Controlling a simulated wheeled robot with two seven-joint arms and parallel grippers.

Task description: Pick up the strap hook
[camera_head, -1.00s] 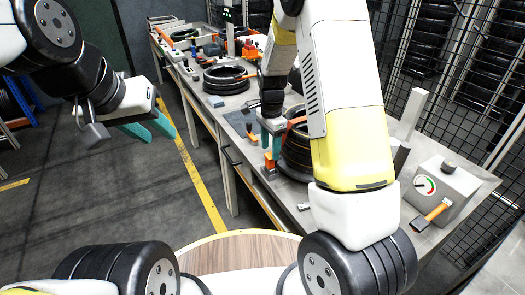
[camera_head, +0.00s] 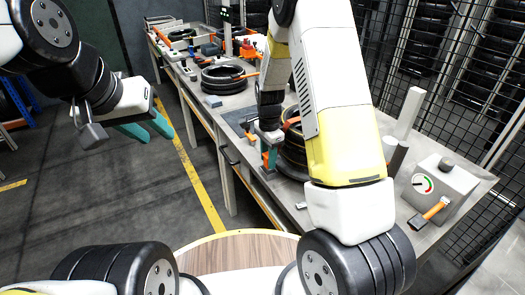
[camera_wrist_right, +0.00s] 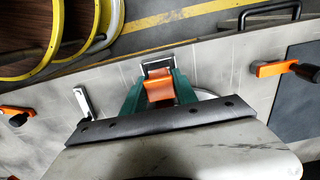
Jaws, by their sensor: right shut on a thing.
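The strap hook (camera_wrist_right: 159,91) has an orange strap part and a silver metal end, seen in the right wrist view. My right gripper (camera_wrist_right: 157,80) is shut on it, with a green finger on each side of the orange part. In the head view my right gripper (camera_head: 269,153) is low at the near edge of the workbench, and the arm hides part of that spot. I cannot tell whether the hook touches the bench. My left gripper (camera_head: 147,128) is open and empty, out over the floor to the left of the bench.
The workbench (camera_head: 237,101) carries a stack of tyres (camera_head: 294,151) just right of my right gripper and another tyre pile (camera_head: 224,79) further back. A gauge box (camera_head: 444,190) stands at the right end. Orange-handled tools lie on the bench in the wrist view.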

